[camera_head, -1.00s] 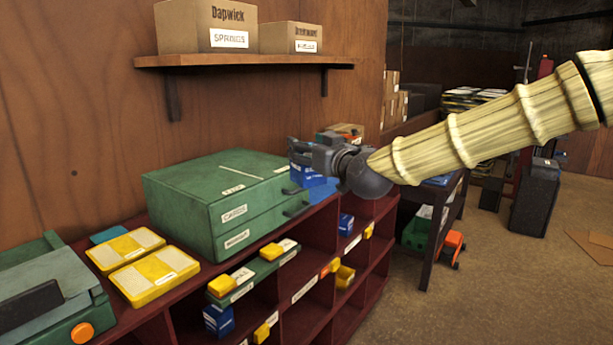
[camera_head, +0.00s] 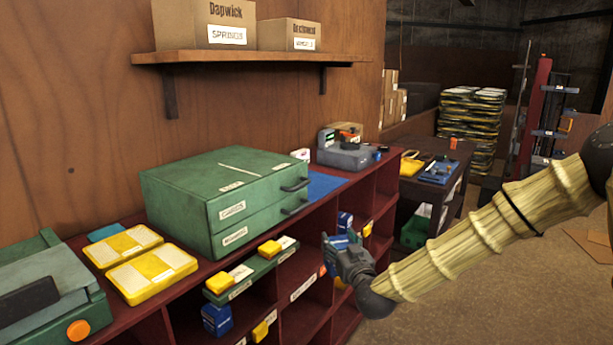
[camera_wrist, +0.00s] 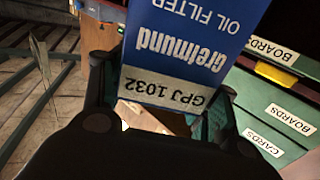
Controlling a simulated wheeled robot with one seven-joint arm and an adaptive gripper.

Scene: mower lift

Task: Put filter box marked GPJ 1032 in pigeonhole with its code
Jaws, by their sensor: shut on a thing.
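My gripper (camera_head: 343,250) is shut on a blue and white filter box. In the wrist view the box (camera_wrist: 195,40) fills the upper middle, upside down, and reads "Gretmund OIL FILTER" and "GPJ 1032". The fingers stand on both sides of its label end. In the head view the gripper is in front of the dark red pigeonhole rack (camera_head: 300,325), to the right of the green drawer cabinet, and the held box is mostly hidden by the gripper. Blue boxes sit in some pigeonholes, one at lower left (camera_head: 217,320) and one farther right (camera_head: 345,221). Pigeonhole codes are too small to read.
The green drawer cabinet (camera_head: 225,200) and yellow cases (camera_head: 152,272) stand on the rack top. A blue mat (camera_head: 325,186) and a grey device (camera_head: 347,152) lie farther along. Yellow parts stick out at several pigeonholes. A dark side table (camera_head: 440,180) stands beyond the rack.

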